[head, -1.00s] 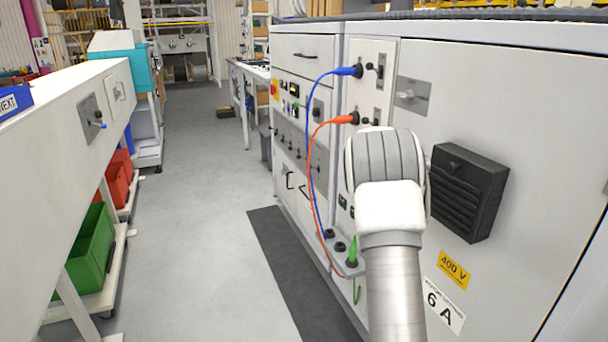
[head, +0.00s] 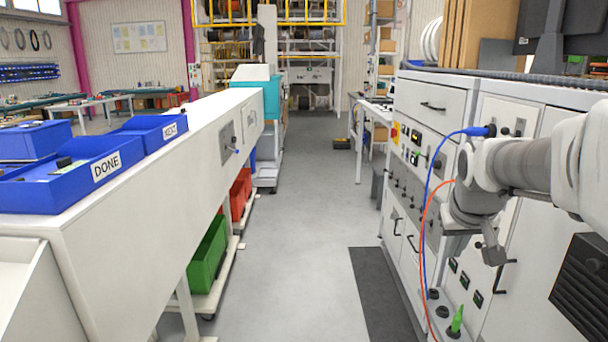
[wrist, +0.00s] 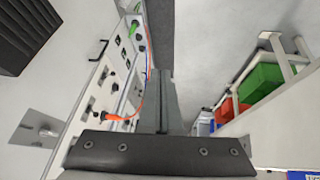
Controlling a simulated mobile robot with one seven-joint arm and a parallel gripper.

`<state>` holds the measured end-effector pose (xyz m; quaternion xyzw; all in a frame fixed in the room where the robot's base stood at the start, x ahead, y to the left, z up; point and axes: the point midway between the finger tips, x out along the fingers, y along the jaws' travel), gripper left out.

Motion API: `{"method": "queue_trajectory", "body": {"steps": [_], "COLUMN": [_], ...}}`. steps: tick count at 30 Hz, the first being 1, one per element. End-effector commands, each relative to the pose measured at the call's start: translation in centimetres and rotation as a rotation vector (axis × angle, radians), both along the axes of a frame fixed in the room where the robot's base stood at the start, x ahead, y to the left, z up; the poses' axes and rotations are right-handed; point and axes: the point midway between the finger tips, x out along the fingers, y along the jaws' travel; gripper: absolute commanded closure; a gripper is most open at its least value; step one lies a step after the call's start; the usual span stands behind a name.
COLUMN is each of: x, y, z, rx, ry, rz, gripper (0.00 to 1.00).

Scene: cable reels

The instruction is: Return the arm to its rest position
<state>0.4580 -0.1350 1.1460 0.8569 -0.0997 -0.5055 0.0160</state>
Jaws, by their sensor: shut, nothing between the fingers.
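My arm reaches in from the right edge of the head view, in front of the white cabinet (head: 440,98). My gripper (head: 493,254) hangs at its end, pointing down, beside the cabinet front. In the wrist view its fingers (wrist: 167,100) are together, with nothing between them. A blue plug (head: 480,131) sits in the upper socket panel with its cable hanging down. The orange cable (head: 424,225) runs down beside it; its upper end is behind my arm in the head view. The wrist view shows the orange plug (wrist: 115,117) at the panel, apart from the fingers.
A green plug (head: 456,321) stands low on the cabinet. A black vent box (head: 583,280) juts from the cabinet at right. Across the grey aisle (head: 300,220) is a white bench (head: 190,165) with blue trays (head: 70,180) and a green bin (head: 208,256) below.

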Motion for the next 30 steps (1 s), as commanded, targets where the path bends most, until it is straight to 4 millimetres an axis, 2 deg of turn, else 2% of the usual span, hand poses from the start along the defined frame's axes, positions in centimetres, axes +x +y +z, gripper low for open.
{"method": "queue_trajectory", "body": {"steps": [1, 7, 12, 18, 24, 30], "x": [-1.7, -8.2, -13.9, -19.0, -21.0, -21.1], "y": [1.6, 6.7, 10.2, 12.7, 13.5, 13.5], "z": [1.3, 3.2, 3.6, 2.8, 2.1, 2.0], "rx": [0.014, 0.065, 0.097, 0.121, 0.129, 0.130], "ry": [-0.006, -0.007, -0.003, 0.007, 0.012, 0.013], "rz": [0.013, 0.063, 0.105, 0.142, 0.155, 0.155], "gripper": [1.00, 1.00, 1.00, 1.00, 1.00, 1.00]}}
